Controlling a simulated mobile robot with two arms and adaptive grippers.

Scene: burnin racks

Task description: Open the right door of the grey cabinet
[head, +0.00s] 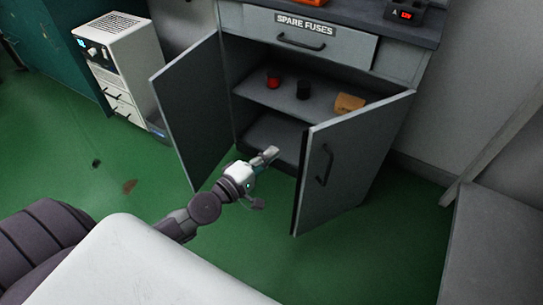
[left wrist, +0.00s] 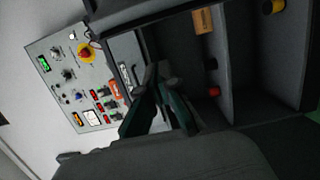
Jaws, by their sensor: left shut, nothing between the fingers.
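The grey cabinet (head: 405,64) stands against the wall with both doors swung open. Its right door (head: 352,150) stands well out from the front, with a dark bar handle (head: 325,165) on its outer face. Its left door (head: 196,112) is also open. My left gripper (head: 266,158) is in front of the opening, between the two doors, shut and empty. It appears apart from the right door's handle. In the left wrist view, its dark fingers (left wrist: 155,105) are together, with the cabinet interior beside them. My right gripper is not in view.
Inside, a shelf holds a red item (head: 273,79), a black item (head: 303,90) and a tan box (head: 349,104). Above is a drawer (head: 310,36) labelled SPARE FUSES. A white unit (head: 120,62) stands left.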

